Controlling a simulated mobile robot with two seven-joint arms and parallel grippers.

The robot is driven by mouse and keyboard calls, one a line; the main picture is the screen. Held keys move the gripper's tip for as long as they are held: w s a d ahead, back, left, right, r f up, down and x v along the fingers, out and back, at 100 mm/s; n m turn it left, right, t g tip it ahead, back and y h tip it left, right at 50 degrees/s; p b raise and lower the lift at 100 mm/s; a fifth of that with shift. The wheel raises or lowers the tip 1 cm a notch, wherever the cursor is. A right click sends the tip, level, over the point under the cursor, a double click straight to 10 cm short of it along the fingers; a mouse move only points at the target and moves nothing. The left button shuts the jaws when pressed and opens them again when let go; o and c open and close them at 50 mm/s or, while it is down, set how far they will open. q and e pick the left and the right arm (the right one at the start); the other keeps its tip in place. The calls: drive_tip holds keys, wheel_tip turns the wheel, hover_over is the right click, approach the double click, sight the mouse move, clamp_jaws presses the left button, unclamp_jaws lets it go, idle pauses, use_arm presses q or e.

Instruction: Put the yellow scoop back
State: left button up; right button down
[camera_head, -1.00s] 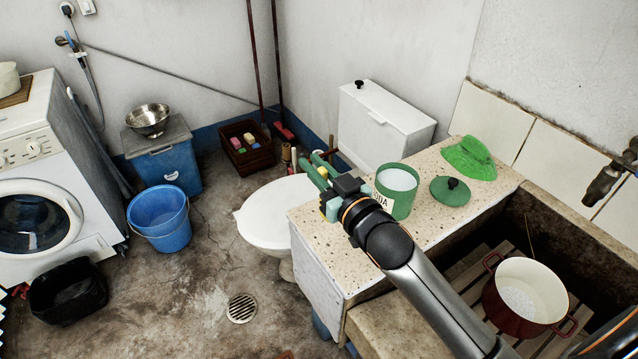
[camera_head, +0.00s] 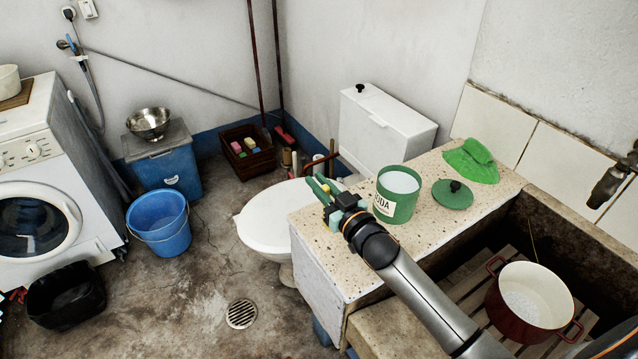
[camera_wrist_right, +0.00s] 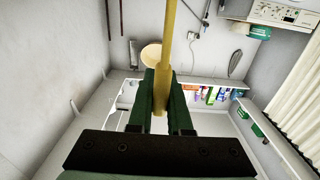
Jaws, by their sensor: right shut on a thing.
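My right gripper (camera_head: 321,190) is left of the green tin (camera_head: 398,196), over the left edge of the speckled counter (camera_head: 330,235). In the right wrist view, its green fingers (camera_wrist_right: 160,108) are shut on the yellow scoop's handle (camera_wrist_right: 168,60), a thin rod running up the picture. A pale round shape (camera_wrist_right: 149,55) shows behind the handle; I cannot tell if it belongs to the scoop. In the head view the scoop is mostly hidden by the gripper. The tin is open, holds white powder and has a partly visible label. My left gripper is out of view.
The tin's green lid (camera_head: 453,194) and a green cloth (camera_head: 472,161) lie to its right on the counter. A red pot (camera_head: 528,300) stands in the stone trough. A toilet (camera_head: 272,215) is behind and left of the counter.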

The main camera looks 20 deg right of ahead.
drive_tip(key=shift+f, duration=0.2)
drive_tip(key=c, duration=0.8)
unclamp_jaws()
drive_tip(key=shift+c, duration=0.2)
drive_tip(key=s+d, duration=0.1)
drive_tip(key=s, duration=1.1)
drive_tip(key=shift+d+r, duration=0.25)
drive_tip(key=shift+d, duration=0.1)
